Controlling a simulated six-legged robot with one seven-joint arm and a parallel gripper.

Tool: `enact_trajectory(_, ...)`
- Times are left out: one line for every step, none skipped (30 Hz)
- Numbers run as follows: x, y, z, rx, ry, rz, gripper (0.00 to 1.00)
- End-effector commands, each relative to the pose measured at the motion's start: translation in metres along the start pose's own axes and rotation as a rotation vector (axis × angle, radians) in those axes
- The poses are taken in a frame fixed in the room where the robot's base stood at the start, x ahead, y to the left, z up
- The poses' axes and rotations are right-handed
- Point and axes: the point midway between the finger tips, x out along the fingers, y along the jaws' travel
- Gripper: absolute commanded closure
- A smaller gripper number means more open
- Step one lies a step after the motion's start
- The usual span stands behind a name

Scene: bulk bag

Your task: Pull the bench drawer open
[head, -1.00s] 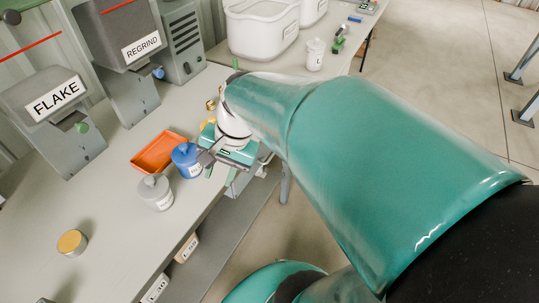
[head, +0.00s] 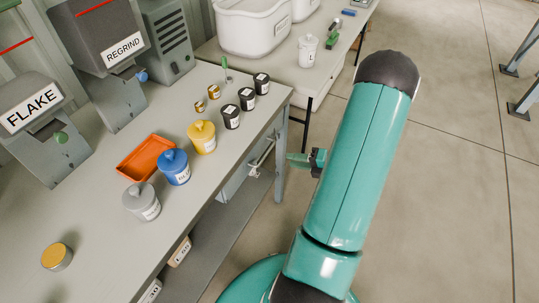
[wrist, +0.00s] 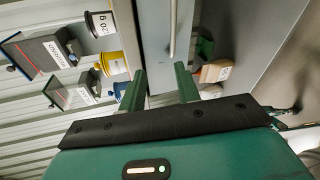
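The bench drawer (head: 236,183) hangs under the bench top near its right end, and it looks closed. Its pale bar handle (head: 263,157) faces the open floor. In the wrist view the drawer front (wrist: 154,35) is ahead of my gripper, with the handle (wrist: 173,32) running up and down the picture. My gripper (head: 298,160) is to the right of the handle in the head view, apart from it. In the wrist view my gripper (wrist: 161,70) has its two green fingers spread and nothing between them. The handle lies beyond the fingertips, nearer the right finger.
On the bench (head: 90,215) stand a grey jar (head: 141,203), a blue jar (head: 175,168), a yellow jar (head: 202,138), several black-lidded jars and an orange tray (head: 150,157). A lower shelf (head: 215,232) holds labelled boxes. A bench leg (head: 281,150) is near the handle.

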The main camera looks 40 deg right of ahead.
Motion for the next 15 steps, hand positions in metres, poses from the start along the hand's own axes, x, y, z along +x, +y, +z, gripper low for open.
enact_trajectory(-0.008,-0.015,0.003,0.068,-0.046,0.011,0.68)
enact_trajectory(-0.012,-0.021,0.005,0.1,-0.068,0.016,0.68)
enact_trajectory(-0.016,-0.027,0.007,0.135,-0.092,0.023,0.68)
enact_trajectory(-0.018,-0.03,0.008,0.153,-0.105,0.027,0.68)
enact_trajectory(-0.019,-0.033,0.009,0.167,-0.114,0.03,0.68)
enact_trajectory(-0.019,-0.035,0.01,0.179,-0.122,0.033,0.68)
enact_trajectory(-0.018,-0.035,0.011,0.183,-0.125,0.034,0.68)
enact_trajectory(-0.017,-0.035,0.012,0.185,-0.126,0.034,0.68)
enact_trajectory(-0.013,-0.035,0.012,0.184,-0.125,0.034,0.68)
enact_trajectory(-0.009,-0.035,0.013,0.183,-0.123,0.034,0.68)
enact_trajectory(-0.005,-0.035,0.013,0.182,-0.122,0.034,0.68)
enact_trajectory(0.002,-0.034,0.015,0.181,-0.121,0.035,0.68)
enact_trajectory(0.007,-0.034,0.015,0.181,-0.12,0.035,0.68)
enact_trajectory(0.012,-0.034,0.016,0.181,-0.12,0.035,0.68)
enact_trajectory(0.02,-0.034,0.017,0.18,-0.12,0.034,0.68)
